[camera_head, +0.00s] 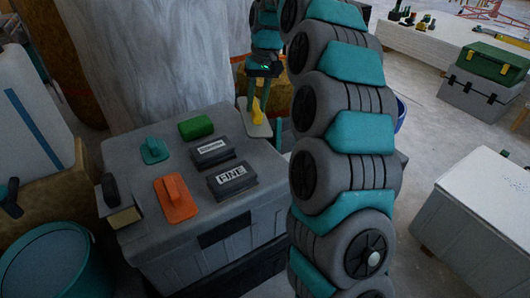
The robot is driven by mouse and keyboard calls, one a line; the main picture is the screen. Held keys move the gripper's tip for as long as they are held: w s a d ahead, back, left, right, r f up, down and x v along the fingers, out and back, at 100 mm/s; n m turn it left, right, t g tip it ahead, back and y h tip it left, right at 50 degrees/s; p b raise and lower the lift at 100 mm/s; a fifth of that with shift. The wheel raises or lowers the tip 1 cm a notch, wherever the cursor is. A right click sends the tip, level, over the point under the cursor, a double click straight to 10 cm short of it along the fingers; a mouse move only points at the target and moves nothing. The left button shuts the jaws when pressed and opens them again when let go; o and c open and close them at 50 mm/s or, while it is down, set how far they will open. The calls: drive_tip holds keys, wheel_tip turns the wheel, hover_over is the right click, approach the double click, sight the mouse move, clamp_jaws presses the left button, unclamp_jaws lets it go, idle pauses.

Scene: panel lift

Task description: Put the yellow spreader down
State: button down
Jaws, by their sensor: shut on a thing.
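My gripper (258,98) is behind the back right corner of the grey toolbox in the picture, with its teal fingers pointing down. It is shut on the yellow spreader (258,117), a yellow handle on a flat pale plate. The plate hangs near the lid's back right edge; I cannot tell its exact height. The grey toolbox (250,158) has a flat lid. On it lie an orange float (175,198), a teal float (154,151), a green block (195,127) and two dark blocks, one labelled FINE (231,179) and one with an unclear label (212,151).
A dark-handled brush-like tool (118,207) is at the lid's left edge. The lid's back right part is bare. A teal bucket (45,262) stands at front left, a white box (485,215) at right. A wrapped column (150,50) rises behind. My arm hides the toolbox's right side.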

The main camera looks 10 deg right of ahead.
sight(265, 132)
drive_tip(key=s+r+n, duration=0.1)
drive_tip(key=s, duration=0.1)
drive_tip(key=s+n+h, duration=0.1)
drive_tip(key=s, duration=0.1)
drive_tip(key=s+r+n+h, duration=0.1)
drive_tip(key=s, duration=0.2)
drive_tip(key=shift+s+d+r+n+b, duration=0.1)
drive_tip(key=shift+d+r+n+b, duration=0.15)
drive_tip(key=shift+r+n+b, duration=0.1)
drive_tip(key=shift+f, duration=0.15)
drive_tip(key=shift+f, duration=4.8)
drive_tip(key=c, duration=0.7)
unclamp_jaws()
drive_tip(key=shift+o, duration=0.2)
